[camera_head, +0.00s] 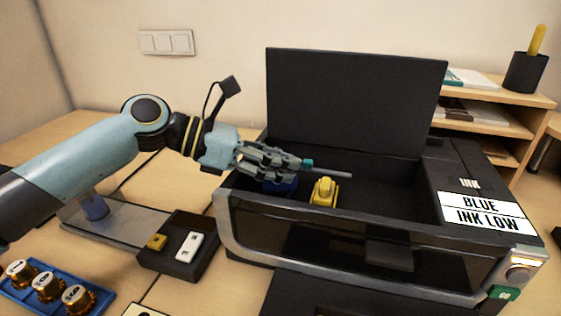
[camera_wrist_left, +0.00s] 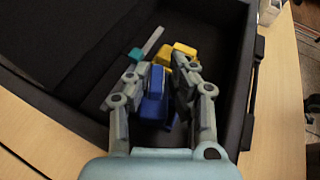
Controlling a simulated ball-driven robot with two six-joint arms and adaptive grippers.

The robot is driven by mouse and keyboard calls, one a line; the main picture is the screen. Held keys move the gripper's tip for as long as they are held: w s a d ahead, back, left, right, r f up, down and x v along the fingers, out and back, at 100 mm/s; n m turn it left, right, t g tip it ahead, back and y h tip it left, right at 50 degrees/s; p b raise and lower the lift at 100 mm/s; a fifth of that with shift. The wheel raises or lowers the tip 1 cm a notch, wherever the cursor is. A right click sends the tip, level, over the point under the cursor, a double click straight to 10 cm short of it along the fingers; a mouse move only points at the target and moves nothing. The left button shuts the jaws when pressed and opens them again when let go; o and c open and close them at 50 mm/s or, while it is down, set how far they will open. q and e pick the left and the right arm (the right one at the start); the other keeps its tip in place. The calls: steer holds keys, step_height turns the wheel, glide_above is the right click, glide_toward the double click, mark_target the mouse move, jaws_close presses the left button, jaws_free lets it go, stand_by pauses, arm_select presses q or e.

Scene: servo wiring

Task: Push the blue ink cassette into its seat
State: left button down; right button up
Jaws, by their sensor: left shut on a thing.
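The blue ink cassette (camera_head: 281,186) is inside the open printer (camera_head: 237,191), mostly hidden under my left gripper in the head view. In the left wrist view the blue cassette (camera_wrist_left: 154,108) lies between the fingers. My left gripper (camera_head: 297,163) is shut on it, with the fingers (camera_wrist_left: 160,85) on either side. I cannot tell how deep the cassette sits. A yellow cassette (camera_head: 324,192) stands just right of it, and also shows beyond the fingertips in the wrist view (camera_wrist_left: 182,54). My right gripper is not in view.
A grey bar with a teal block (camera_head: 309,163) lies beside the fingertips. The raised lid (camera_head: 350,100) stands behind. A "BLUE INK LOW" label (camera_head: 485,213) is at the right. A dark tray (camera_head: 178,265) holds small yellow and white pieces. A blue tray (camera_head: 90,307) holds several copper-coloured parts.

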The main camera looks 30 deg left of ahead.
arm_select(q)
steer(key=shift+f, duration=0.15)
steer(key=c, duration=1.2)
jaws_free()
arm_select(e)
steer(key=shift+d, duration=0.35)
arm_select(q)
steer(key=shift+o, duration=0.2)
steer(key=shift+s+a+r, duration=0.15)
steer(key=shift+a+r, duration=0.1)
steer(key=shift+r, duration=0.05)
steer(key=p+v, duration=0.4)
steer(key=v, duration=0.7)
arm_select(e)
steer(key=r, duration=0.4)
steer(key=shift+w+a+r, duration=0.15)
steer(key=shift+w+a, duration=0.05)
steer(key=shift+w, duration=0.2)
arm_select(q)
steer(key=shift+s+a, duration=0.1)
steer(key=shift+s, duration=0.1)
